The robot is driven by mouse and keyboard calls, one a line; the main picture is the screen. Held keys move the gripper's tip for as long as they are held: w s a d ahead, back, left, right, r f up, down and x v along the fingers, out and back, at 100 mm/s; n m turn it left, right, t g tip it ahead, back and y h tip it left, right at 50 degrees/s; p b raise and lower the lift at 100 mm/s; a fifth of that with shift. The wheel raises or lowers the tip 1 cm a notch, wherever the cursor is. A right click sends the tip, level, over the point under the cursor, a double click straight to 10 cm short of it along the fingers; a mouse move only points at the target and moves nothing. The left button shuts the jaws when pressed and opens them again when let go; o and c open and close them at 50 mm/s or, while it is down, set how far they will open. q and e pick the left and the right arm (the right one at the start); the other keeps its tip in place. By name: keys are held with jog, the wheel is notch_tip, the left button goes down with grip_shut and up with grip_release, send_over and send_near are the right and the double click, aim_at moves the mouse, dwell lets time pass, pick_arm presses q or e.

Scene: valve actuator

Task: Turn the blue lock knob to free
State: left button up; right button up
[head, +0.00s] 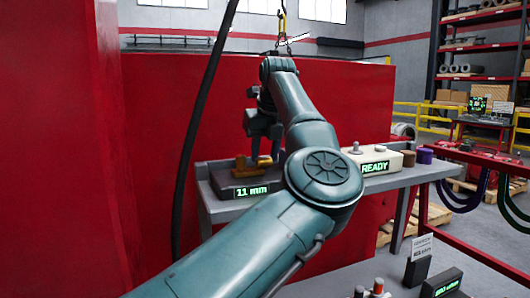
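My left arm reaches in from the bottom and crosses the middle of the head view. Its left gripper (263,135) points down, with its dark fingers apart and nothing seen between them. It is above a dark box (228,182) with a brass-coloured part (262,163) on top and a display reading "11 mm". From this angle I cannot tell whether the fingertips touch the brass part. I cannot make out a blue lock knob; my arm hides part of the bench. My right gripper is not in view.
The box stands on a grey bench (408,177) before a red wall (345,90). A pale box (372,160) reading "READY", and brown and purple cylinders (424,156), stand to the right. A black cable (188,135) hangs left. A lower grey surface (335,282) holds small items.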

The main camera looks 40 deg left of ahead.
pick_arm(q)
jog(key=v, duration=1.3)
jog(key=shift+d+f, duration=0.1)
